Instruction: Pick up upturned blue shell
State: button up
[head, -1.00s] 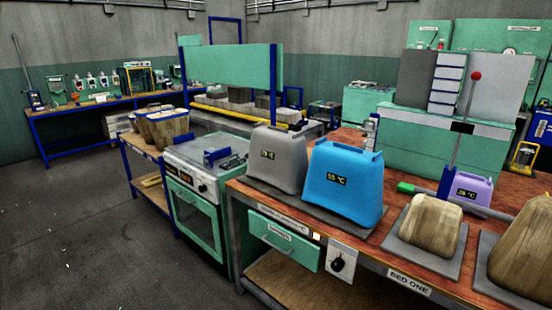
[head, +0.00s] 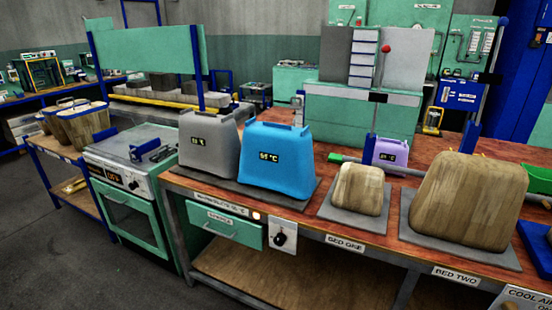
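A blue shell (head: 277,160) with a small temperature display, seemingly "55 °C", stands on a dark plate on the wooden bench, narrow side up with a handle-like bar on top. A grey shell (head: 208,143) of similar shape stands just left of it. A smaller purple shell (head: 390,154) stands farther back on the right. My gripper does not show in the head view.
Wooden blocks stand on grey pads on the bench (head: 315,211), the small one (head: 357,189) at "BED ONE" and the large one (head: 468,201) at "BED TWO". A green oven (head: 130,215) stands left of the bench. Grey floor (head: 45,250) is clear at lower left.

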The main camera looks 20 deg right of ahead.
aim_at(277, 158)
jog(key=z, duration=1.9)
jog(key=u, duration=1.75)
jog(key=z, duration=0.4)
jog(key=i+j+z, duration=0.15)
jog(key=j+z, duration=0.2)
jog(key=i+j+z, duration=0.1)
jog(key=j+z, duration=0.55)
